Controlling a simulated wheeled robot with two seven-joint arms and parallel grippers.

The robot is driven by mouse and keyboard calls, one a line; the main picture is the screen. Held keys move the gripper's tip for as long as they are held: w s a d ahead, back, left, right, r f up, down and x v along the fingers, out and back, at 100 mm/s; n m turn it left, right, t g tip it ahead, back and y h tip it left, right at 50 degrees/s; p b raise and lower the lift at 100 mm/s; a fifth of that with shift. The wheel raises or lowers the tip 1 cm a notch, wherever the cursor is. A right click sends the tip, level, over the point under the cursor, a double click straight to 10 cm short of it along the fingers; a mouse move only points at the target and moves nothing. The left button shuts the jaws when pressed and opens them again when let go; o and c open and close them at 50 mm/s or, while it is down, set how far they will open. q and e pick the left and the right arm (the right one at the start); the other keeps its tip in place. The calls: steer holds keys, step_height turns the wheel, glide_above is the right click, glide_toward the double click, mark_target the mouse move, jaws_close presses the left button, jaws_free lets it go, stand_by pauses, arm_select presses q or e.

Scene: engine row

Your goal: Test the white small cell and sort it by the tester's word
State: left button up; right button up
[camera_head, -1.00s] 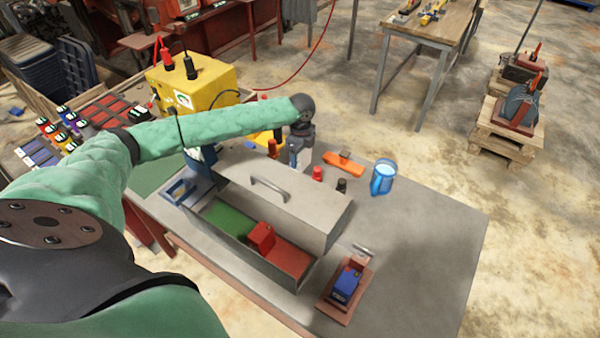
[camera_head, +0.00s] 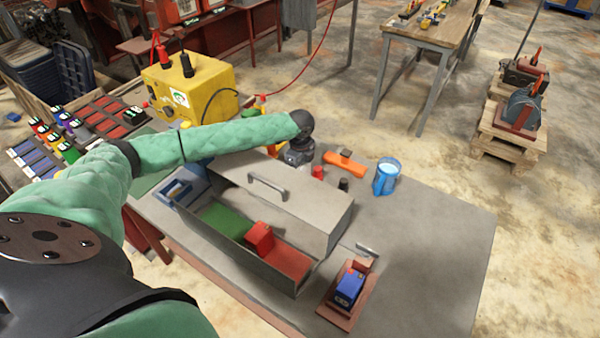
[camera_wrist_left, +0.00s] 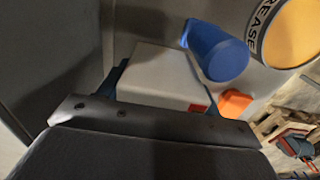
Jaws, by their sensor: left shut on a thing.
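My left gripper (camera_wrist_left: 155,85) is shut on a white block, the white small cell (camera_wrist_left: 158,68), which has a small red mark at its corner. In the head view my left arm reaches across the bench, and its fingers and the cell are hidden behind the grey lid (camera_head: 290,195). The yellow tester (camera_head: 190,90) stands at the back left with a red and a black post on top; its word cannot be read. The open grey bin has a green section (camera_head: 220,217) and a red section (camera_head: 290,264); a red block (camera_head: 259,238) stands between them. My right gripper is not in view.
A blue cell (camera_head: 349,287) sits in a brown cradle at the front. A blue cup (camera_head: 387,177), an orange tool (camera_head: 346,161) and small red and black caps stand beyond the lid. A rack of coloured cells (camera_head: 55,135) is at the left. The bench's right side is clear.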

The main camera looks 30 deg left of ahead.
arm_select(q)
steer(key=shift+f, duration=0.15)
stand_by(0.3)
steer(key=o, duration=1.6)
steer(key=shift+c, duration=0.2)
